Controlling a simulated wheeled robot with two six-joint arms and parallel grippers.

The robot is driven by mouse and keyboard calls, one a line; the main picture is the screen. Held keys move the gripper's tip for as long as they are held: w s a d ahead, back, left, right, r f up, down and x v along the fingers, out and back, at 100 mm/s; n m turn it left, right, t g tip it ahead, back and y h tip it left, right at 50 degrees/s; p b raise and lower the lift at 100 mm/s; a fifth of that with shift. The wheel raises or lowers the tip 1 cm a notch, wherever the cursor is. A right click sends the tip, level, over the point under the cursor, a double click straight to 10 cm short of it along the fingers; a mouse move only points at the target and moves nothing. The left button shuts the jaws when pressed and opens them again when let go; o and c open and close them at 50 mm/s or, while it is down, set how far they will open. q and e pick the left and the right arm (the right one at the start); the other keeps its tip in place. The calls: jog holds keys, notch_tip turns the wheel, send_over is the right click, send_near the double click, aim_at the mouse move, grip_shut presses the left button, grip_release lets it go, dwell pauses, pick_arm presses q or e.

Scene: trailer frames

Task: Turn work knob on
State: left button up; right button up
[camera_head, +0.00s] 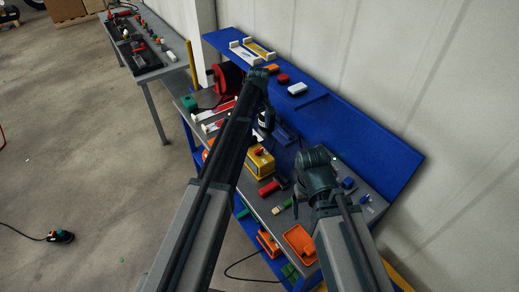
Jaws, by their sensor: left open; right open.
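A yellow box (262,165) with a red knob (259,152) on top sits on the blue and grey workbench, between my two arms. I cannot read any marking on it or tell which way the knob is turned. My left gripper (265,122) hangs below the bent end of my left arm, open, above the bench and just behind the yellow box, apart from the knob. My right gripper (297,198) is open, low at the left of my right arm's end, partly hidden by the arm, right of the yellow box.
A red tool (270,188) and a brush (281,207) lie in front of the yellow box. An orange tray (300,243) is at the bench's near end. A blue back panel (345,125) and a wall bound the far side. Open floor lies left.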

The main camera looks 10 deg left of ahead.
aim_at(259, 150)
pick_arm(q)
notch_tip(259, 150, down, 13)
jog(key=b, duration=1.2)
jog(key=shift+r, duration=0.2)
grip_shut()
